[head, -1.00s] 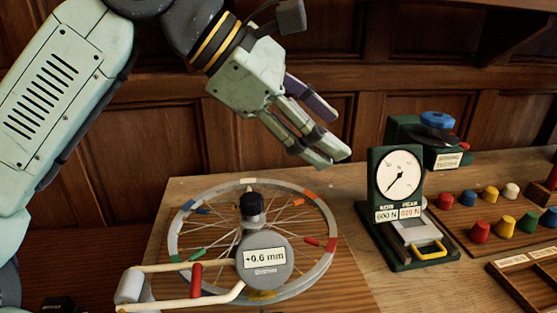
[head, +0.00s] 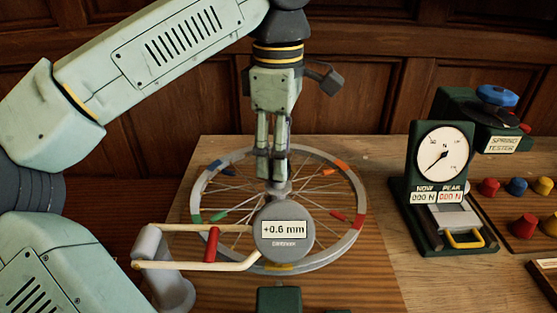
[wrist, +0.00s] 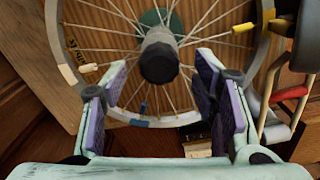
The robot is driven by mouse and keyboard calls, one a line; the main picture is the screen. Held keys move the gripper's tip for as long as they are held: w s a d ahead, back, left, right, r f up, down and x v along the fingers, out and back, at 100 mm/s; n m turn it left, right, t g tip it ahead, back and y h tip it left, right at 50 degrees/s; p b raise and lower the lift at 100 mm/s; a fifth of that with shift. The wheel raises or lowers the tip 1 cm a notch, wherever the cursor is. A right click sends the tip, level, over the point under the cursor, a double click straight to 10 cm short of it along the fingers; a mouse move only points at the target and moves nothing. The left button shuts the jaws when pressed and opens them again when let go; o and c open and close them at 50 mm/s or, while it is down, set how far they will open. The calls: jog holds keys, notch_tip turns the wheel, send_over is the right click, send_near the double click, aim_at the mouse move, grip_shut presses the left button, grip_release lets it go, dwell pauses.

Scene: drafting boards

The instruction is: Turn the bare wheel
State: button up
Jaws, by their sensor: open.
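The bare wheel (head: 358,200) lies flat on the wooden board, a grey rim with thin spokes and coloured marks. It also shows in the wrist view (wrist: 58,45). Its dark hub knob (wrist: 159,60) is near the middle of the wrist view; in the head view my gripper mostly hides it. My gripper (head: 275,182) points straight down over the hub. In the wrist view its purple-padded fingers (wrist: 162,82) are spread, with the knob showing between their tips. I cannot tell whether the tips reach down to the knob's height. Nothing is held.
A round gauge (head: 284,226) reading +0.6 mm stands at the wheel's front, on a cream arm with a red grip (head: 211,245). A green spring tester (head: 440,190) stands at the right, with coloured knobs (head: 490,187) beyond it. Bare board lies between wheel and tester.

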aim_at(278, 185)
jog(key=shift+f, duration=1.2)
jog(key=shift+c, duration=0.6)
grip_shut()
